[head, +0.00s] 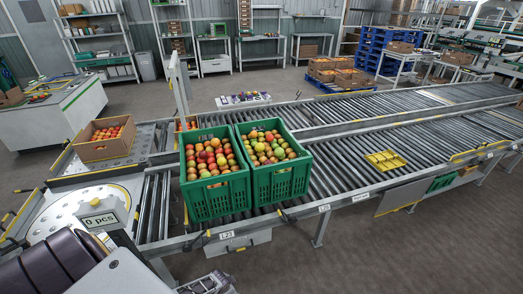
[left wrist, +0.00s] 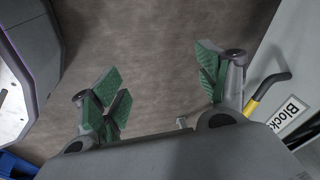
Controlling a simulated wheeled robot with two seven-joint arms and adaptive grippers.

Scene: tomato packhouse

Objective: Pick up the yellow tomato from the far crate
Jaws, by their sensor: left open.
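Two green crates stand side by side on the roller conveyor, a left crate (head: 217,196) and a right crate (head: 283,184). Both are filled with red, orange and yellowish-green tomatoes. The right crate's load (head: 268,146) looks more yellow and green. At this size I cannot single out one yellow tomato with certainty. My left gripper shows in the left wrist view (left wrist: 160,88) with its green-padded fingers wide apart and nothing between them. Bare floor lies behind them. In the head view my left arm is at the bottom left, below and apart from the crates. My right gripper is not seen.
A cardboard box of tomatoes (head: 105,139) sits left of the crates. A scale display (head: 99,221) stands at the front left. The rollers right of the crates are mostly clear.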

